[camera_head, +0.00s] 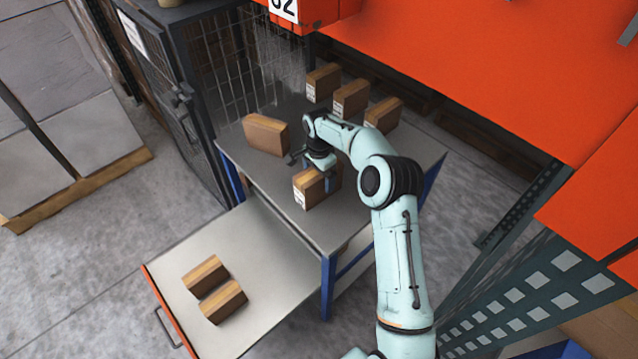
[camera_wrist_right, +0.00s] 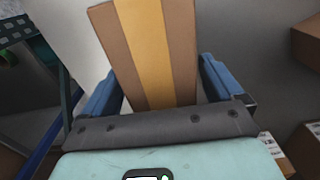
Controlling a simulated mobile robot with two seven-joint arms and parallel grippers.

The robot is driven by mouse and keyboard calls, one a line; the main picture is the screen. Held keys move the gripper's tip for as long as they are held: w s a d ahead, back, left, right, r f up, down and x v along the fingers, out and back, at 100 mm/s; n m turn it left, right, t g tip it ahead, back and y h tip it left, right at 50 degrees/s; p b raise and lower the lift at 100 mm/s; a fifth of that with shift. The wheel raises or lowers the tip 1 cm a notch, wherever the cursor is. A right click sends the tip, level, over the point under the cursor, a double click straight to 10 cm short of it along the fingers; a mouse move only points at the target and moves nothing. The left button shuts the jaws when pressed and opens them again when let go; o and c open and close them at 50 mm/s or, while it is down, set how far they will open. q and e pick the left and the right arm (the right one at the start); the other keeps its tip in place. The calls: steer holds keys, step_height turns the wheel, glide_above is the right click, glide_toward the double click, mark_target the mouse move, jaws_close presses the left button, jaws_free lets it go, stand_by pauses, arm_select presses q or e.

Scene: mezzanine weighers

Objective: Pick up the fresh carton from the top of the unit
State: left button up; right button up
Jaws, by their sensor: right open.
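A brown carton (camera_head: 309,188) with a yellow tape stripe and a white label stands on the grey top of the unit (camera_head: 262,178), near its front edge. My right gripper (camera_head: 313,170) is over this carton and partly hides it. In the right wrist view, the carton (camera_wrist_right: 154,50) shows between the two blue fingers of the open gripper (camera_wrist_right: 160,88), one finger on each side. I cannot tell whether either finger touches it. My left gripper is not in view.
A larger carton (camera_head: 265,134) lies left of my gripper, and several cartons (camera_head: 350,97) stand at the back. The drawer (camera_head: 235,255) is pulled out, holding two cartons (camera_head: 222,301). A wire-mesh cage (camera_head: 232,65) borders the left; an orange structure (camera_head: 480,75) the right.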

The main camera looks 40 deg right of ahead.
steer(key=shift+w, duration=0.1)
steer(key=c, duration=1.4)
